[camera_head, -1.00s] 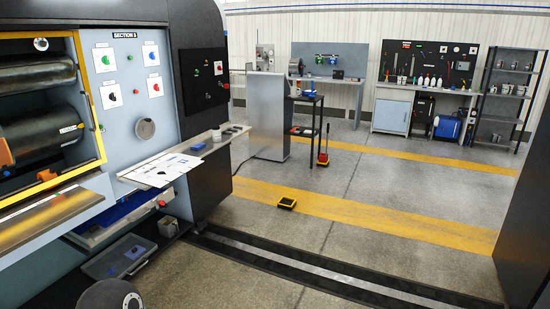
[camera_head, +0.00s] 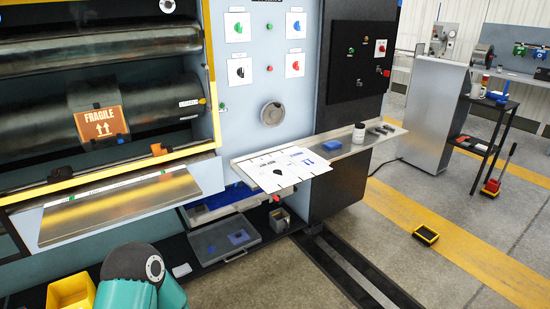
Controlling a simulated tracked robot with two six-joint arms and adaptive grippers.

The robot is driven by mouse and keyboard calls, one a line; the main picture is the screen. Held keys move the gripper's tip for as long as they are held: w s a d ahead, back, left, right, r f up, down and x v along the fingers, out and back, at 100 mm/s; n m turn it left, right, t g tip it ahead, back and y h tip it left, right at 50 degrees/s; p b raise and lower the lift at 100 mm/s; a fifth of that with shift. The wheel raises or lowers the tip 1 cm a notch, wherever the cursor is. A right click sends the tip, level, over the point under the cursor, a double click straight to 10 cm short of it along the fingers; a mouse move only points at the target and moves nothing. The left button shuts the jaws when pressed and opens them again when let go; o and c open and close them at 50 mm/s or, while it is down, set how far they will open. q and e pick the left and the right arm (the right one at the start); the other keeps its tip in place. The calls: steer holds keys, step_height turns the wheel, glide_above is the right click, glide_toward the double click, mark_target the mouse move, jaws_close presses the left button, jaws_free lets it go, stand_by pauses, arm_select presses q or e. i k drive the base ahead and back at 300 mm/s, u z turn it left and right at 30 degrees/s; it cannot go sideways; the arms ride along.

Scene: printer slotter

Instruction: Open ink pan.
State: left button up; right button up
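I cannot tell for sure which part is the ink pan. A brass-coloured sloped panel (camera_head: 125,207) sits on a light blue ledge below the yellow-framed opening with the dark rollers. A grey tray (camera_head: 222,236) with blue stains lies low down on a black shelf to the right of it. A bright blue surface (camera_head: 215,206) shows behind that tray, under the panel. Part of my teal arm, with a dark round joint, shows at the bottom left. Neither of my grippers is in view.
A side shelf (camera_head: 378,142) holds papers (camera_head: 285,168), a blue block and a small jar (camera_head: 359,133). A yellow bin (camera_head: 72,291) is beside my arm. A box marked FRAGILE (camera_head: 100,122) is at the rollers. Dark floor rails (camera_head: 355,270) run right of the machine; floor beyond is mostly open.

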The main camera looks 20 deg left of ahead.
mark_target(234, 199)
steer(key=u, duration=0.55)
steer(key=i, duration=1.55)
steer(key=u, duration=0.8)
steer(key=i, duration=0.35)
steer(key=k, duration=0.9)
steer(key=u, duration=0.2)
steer(key=i, duration=0.9)
steer(key=z, duration=0.1)
